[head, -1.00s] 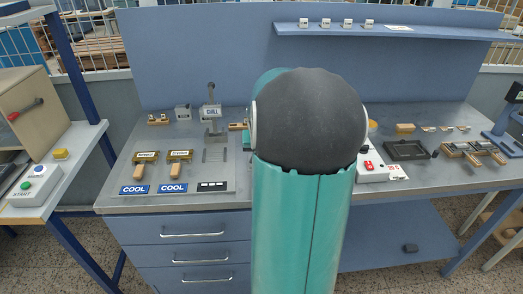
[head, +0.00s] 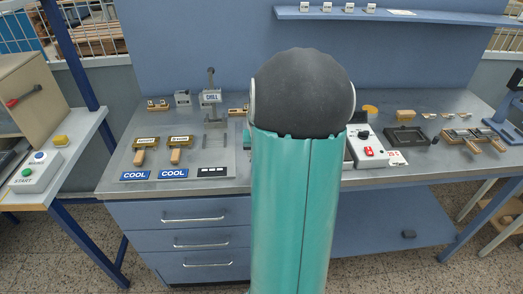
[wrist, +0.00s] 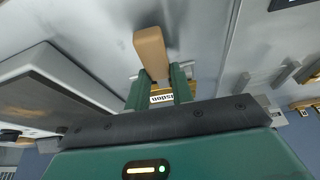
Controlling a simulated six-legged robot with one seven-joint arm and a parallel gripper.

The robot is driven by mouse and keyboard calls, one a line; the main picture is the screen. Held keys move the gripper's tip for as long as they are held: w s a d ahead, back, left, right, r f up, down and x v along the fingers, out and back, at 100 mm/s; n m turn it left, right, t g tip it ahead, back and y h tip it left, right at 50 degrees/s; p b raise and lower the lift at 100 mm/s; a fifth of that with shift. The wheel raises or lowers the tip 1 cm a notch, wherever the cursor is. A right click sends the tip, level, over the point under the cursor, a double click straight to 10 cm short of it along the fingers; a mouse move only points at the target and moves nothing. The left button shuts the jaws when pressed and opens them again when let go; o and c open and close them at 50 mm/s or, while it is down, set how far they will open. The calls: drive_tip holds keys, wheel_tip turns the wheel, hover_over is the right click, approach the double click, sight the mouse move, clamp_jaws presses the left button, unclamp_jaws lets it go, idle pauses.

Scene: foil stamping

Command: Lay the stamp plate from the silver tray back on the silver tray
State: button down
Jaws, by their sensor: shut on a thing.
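My gripper (wrist: 160,84) shows in the wrist view, its two green fingers shut on a stamp plate (wrist: 152,50). This plate has a wooden handle, a brass-coloured part and a pale label with dark letters, upside down in this view. A grey bench surface lies beyond it; I cannot tell the gap between them. In the head view my arm hides the gripper and held plate. Two other brass stamp plates with wooden handles, one left (head: 146,148) and one right (head: 180,149), lie above blue COOL labels. I cannot identify the silver tray with certainty.
A dark shallow tray (head: 408,138) and clamp-like wood and metal fixtures (head: 470,139) stand on the right of the bench. A white control box (head: 368,148) with a red switch is beside my arm. A large grey box-shaped thing (wrist: 50,90) is left of my gripper in the wrist view.

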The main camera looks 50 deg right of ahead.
drive_tip(key=c, duration=1.1)
unclamp_jaws()
drive_tip(key=shift+r, duration=0.1)
drive_tip(key=v, duration=1.3)
drive_tip(key=shift+r, duration=0.35)
